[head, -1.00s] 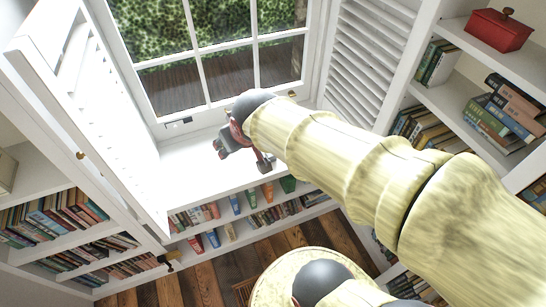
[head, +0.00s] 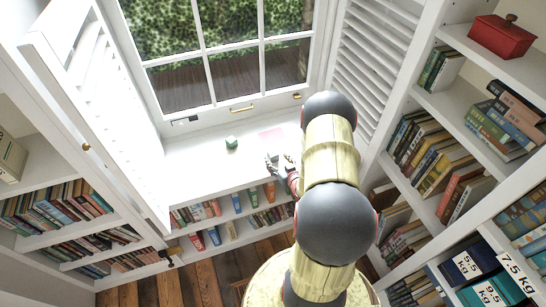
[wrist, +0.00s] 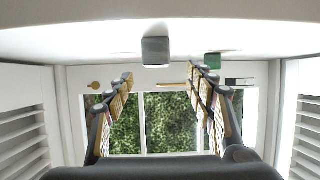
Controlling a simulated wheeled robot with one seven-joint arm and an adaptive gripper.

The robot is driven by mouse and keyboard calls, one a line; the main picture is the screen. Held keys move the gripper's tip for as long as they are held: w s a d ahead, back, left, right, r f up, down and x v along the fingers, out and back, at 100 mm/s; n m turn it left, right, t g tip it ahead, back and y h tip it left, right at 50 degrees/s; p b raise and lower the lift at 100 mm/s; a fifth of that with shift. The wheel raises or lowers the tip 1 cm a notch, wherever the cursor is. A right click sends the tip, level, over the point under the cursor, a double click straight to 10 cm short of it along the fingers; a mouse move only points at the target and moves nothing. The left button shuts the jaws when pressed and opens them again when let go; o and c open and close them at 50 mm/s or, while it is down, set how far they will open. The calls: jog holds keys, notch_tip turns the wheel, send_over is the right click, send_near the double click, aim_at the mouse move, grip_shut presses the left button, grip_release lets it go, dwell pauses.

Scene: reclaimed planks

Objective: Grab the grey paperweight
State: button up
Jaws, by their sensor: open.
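The grey paperweight (wrist: 155,52) is a small block on the white sill, seen in the wrist view, which looks upside down. It lies ahead of my gripper (wrist: 161,78), in line with the gap between the fingers and apart from them. The fingers are spread with nothing between them. In the head view my gripper (head: 281,163) is low over the front of the sill, partly hidden by my arm. I cannot pick out the grey paperweight there.
A green block (head: 231,142) sits on the sill to the left; it also shows in the wrist view (wrist: 212,60). The window (head: 230,70) is behind, shutters at both sides, bookshelves (head: 440,150) at right.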

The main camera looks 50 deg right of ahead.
aim_at(274, 155)
jog(key=shift+d+f, duration=0.1)
jog(key=shift+f, duration=0.25)
jog(key=b+x, duration=0.2)
jog(key=x, duration=0.5)
jog(key=shift+d, duration=0.3)
jog(key=shift+c, duration=1.4)
jog(key=c, duration=1.1)
jog(key=shift+r, duration=0.1)
jog(key=shift+c, duration=0.3)
